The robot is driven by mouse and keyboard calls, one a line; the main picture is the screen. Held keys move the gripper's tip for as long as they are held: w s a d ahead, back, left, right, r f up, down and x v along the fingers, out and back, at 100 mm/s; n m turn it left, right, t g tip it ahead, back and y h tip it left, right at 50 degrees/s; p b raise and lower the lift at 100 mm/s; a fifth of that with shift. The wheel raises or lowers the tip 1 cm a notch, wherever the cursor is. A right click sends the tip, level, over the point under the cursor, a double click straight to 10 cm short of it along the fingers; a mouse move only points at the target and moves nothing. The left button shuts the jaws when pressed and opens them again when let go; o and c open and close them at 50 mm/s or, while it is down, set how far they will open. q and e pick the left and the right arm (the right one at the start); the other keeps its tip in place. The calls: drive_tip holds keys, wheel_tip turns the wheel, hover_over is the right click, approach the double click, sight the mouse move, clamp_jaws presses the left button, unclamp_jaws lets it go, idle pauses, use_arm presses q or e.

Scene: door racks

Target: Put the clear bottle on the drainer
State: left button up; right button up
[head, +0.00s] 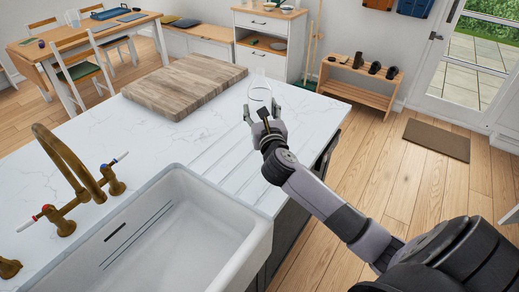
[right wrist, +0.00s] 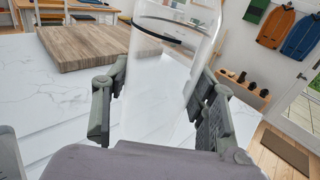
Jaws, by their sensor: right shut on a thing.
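The clear bottle (head: 260,88) is see-through and hard to make out against the counter. My right gripper (head: 264,113) is shut on it, at the counter's right side. In the right wrist view the bottle (right wrist: 165,75) stands between the two fingers (right wrist: 160,110), with a dark ring near its upper part. I cannot tell whether its base touches the counter. The drainer (head: 222,152) looks to be the grooved white area beside the sink, nearer than the gripper. My left gripper is not in view.
The white sink (head: 190,225) with a brass tap (head: 75,170) fills the near left. A thick wooden board (head: 185,85) lies on the counter behind, left of the bottle. The grooved area is bare. A low shelf (head: 345,92) stands beyond on the floor.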

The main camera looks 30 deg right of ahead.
drive_tip(key=shift+f+b, duration=1.2)
drive_tip(key=shift+f, duration=6.65)
drive_tip(key=shift+f, duration=0.15)
drive_tip(key=o, duration=1.4)
drive_tip(key=shift+c, duration=0.2)
drive_tip(key=shift+o, duration=0.2)
